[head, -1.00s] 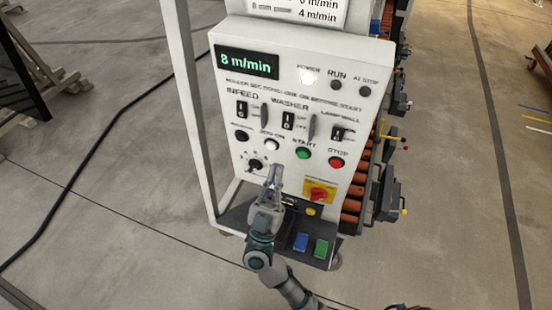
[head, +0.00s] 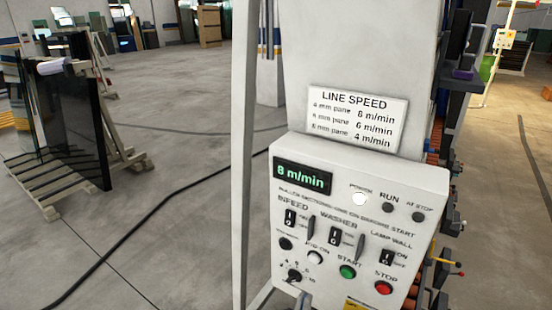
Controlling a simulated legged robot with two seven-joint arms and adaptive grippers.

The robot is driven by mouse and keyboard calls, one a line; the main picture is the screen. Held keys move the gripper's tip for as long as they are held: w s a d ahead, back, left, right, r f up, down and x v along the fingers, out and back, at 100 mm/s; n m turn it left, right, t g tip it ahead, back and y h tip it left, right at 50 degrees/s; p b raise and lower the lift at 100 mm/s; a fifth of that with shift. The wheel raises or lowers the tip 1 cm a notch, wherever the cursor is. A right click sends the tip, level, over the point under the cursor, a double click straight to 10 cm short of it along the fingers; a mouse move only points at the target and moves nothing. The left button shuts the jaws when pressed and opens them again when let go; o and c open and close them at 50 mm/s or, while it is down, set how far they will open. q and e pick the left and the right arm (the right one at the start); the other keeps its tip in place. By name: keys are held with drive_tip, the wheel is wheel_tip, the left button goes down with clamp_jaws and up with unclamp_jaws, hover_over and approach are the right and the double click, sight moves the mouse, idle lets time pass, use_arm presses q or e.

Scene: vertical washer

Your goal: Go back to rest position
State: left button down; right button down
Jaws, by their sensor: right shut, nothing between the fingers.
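The white control panel (head: 335,225) of the washer stands at the lower centre right. Its display (head: 303,177) reads 8 m/min in green and the power lamp (head: 360,199) is lit white. Only the tip of my right gripper (head: 304,300) shows, at the bottom edge below the black speed knob (head: 294,275). It is shut with nothing in it, and I cannot tell whether it touches the panel. The rest of my right arm is below the picture. My left gripper is not in view.
A line speed sign (head: 357,118) is above the panel. A pale post (head: 243,150) stands left of it, and orange rollers line the right side. A black cable (head: 150,215) crosses the floor. A rack with dark glass (head: 65,120) stands at far left. The left floor is mostly clear.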

drive_tip(key=w+a+f+n+g+y, duration=0.1)
drive_tip(key=a+f+n+g+y, duration=0.1)
drive_tip(key=f+n+g+y, duration=0.65)
drive_tip(key=w+a+f+n+g+y, duration=0.25)
drive_tip(key=f+n+y, duration=0.25)
drive_tip(key=f+y, duration=0.75)
drive_tip(key=s+d+f+m+g+h, duration=0.4)
drive_tip(key=s+d+f+g+h, duration=0.15)
drive_tip(key=s+d+f, duration=0.45)
drive_tip(key=s+d+f+m+g+h, duration=0.5)
drive_tip(key=s+d+f+g, duration=0.25)
drive_tip(key=f, duration=0.45)
wheel_tip(320, 180, down, 24)
drive_tip(key=s+f+g, duration=0.1)
drive_tip(key=s, duration=0.2)
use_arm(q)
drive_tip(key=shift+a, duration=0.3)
use_arm(e)
drive_tip(key=s+d+f, duration=0.2)
drive_tip(key=s+f, duration=0.6)
drive_tip(key=s, duration=0.1)
drive_tip(key=s+d+f+g, duration=0.1)
drive_tip(key=s+d+f, duration=0.1)
drive_tip(key=s+f, duration=0.6)
drive_tip(key=shift+s+f, duration=0.4)
drive_tip(key=shift+f, duration=0.15)
drive_tip(key=shift+d+n, duration=0.1)
drive_tip(key=shift+n, duration=0.15)
